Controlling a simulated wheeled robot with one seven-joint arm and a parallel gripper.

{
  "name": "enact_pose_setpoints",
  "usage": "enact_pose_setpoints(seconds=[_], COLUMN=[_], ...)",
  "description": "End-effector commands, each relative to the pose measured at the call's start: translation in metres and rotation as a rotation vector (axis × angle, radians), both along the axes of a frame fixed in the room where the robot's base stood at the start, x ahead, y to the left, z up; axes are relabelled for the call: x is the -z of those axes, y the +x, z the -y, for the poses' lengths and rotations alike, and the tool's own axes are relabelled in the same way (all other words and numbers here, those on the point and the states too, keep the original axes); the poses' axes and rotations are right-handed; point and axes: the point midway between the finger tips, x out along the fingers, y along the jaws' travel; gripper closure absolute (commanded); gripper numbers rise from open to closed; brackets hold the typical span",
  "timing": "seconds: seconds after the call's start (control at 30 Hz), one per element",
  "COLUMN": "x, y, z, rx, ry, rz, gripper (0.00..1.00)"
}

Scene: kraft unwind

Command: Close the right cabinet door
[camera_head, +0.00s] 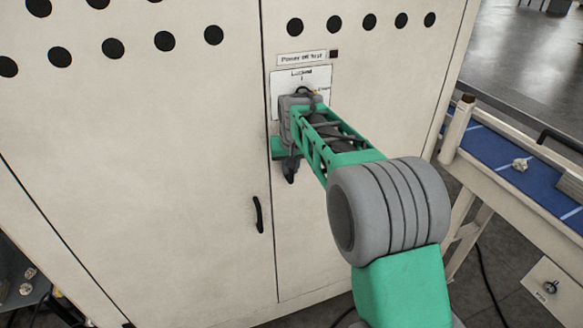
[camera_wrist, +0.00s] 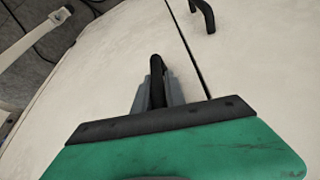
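The right cabinet door (camera_head: 372,85) carries a row of black holes and printed labels. It looks flush or nearly flush with the left door (camera_head: 140,150); a thin dark seam runs between them, also seen in the wrist view. My gripper (camera_head: 290,165) is at the right door near this seam, just below the labels. In the wrist view, the fingers of my gripper (camera_wrist: 157,93) stand on both sides of the right door's black handle (camera_wrist: 157,72), which fills the gap between them. In the head view my gripper hides most of this handle.
The left door's black handle (camera_head: 258,214) is beside the seam, lower down; a black handle (camera_wrist: 203,15) also shows across the seam in the wrist view. A blue-topped conveyor (camera_head: 500,150) stands at the right. Cables lie on the dark floor (camera_head: 500,265).

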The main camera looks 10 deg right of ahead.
Motion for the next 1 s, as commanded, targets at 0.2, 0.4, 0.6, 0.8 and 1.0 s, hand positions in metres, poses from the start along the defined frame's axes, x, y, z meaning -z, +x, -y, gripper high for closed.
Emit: enact_pose_setpoints(seconds=[0.2, 0.4, 0.6, 0.8, 1.0], x=[-0.035, -0.067, -0.075, -0.075, -0.076], y=[-0.009, -0.027, -0.032, -0.034, -0.083], z=[-0.001, 0.0, 0.001, 0.0, 0.002], rx=[-0.002, -0.001, 0.001, 0.0, -0.012], ry=[0.002, 0.001, 0.001, 0.001, -0.002], rz=[0.024, 0.013, 0.006, 0.005, -0.001], gripper=[0.77, 0.77, 0.77, 0.77, 0.77])
